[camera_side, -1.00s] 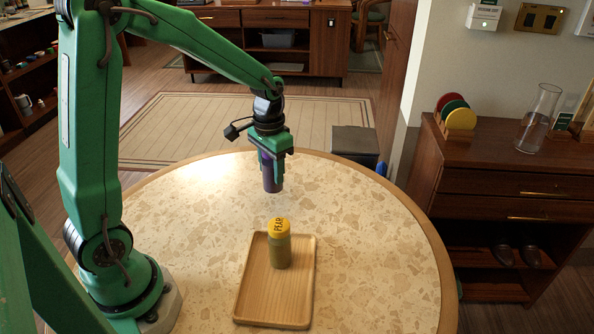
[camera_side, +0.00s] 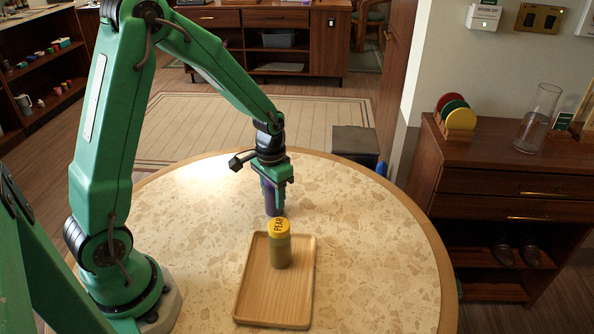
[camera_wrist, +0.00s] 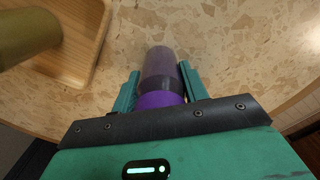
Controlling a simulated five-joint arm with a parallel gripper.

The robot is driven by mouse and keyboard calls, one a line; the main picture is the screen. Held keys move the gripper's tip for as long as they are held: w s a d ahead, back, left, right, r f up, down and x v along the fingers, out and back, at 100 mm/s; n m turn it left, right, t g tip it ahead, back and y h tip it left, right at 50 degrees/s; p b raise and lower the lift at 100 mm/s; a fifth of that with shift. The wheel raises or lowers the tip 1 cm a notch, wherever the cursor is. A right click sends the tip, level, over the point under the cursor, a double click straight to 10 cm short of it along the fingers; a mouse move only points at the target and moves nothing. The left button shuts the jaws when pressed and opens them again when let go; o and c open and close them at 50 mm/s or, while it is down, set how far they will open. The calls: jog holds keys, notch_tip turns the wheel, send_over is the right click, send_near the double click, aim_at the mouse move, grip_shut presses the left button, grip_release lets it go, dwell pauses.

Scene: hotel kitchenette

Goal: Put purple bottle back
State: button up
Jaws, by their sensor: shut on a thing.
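The purple bottle (camera_side: 270,201) is upright in my gripper (camera_side: 273,186), which is shut on it, beyond the far edge of the wooden tray (camera_side: 262,297). Its lower end is close to the table top; I cannot tell whether it touches. In the wrist view the bottle (camera_wrist: 160,80) lies between the two green fingers of my gripper (camera_wrist: 160,90), outside the tray (camera_wrist: 88,78). A jar with a yellow cap (camera_side: 279,246), marked "PEAR", stands upright on the tray, nearer the camera than the bottle.
The round speckled table (camera_side: 365,250) is clear to the right of the tray and behind it. A wooden cabinet (camera_side: 510,186) with coloured discs (camera_side: 461,119) and a glass carafe (camera_side: 538,120) stands at the right, off the table.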

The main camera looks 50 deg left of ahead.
jog(key=shift+f, duration=0.2)
jog(key=o, duration=1.1)
jog(key=shift+r, duration=0.1)
notch_tip(320, 180, up, 12)
jog(key=shift+r, duration=0.1)
dwell(0.6)
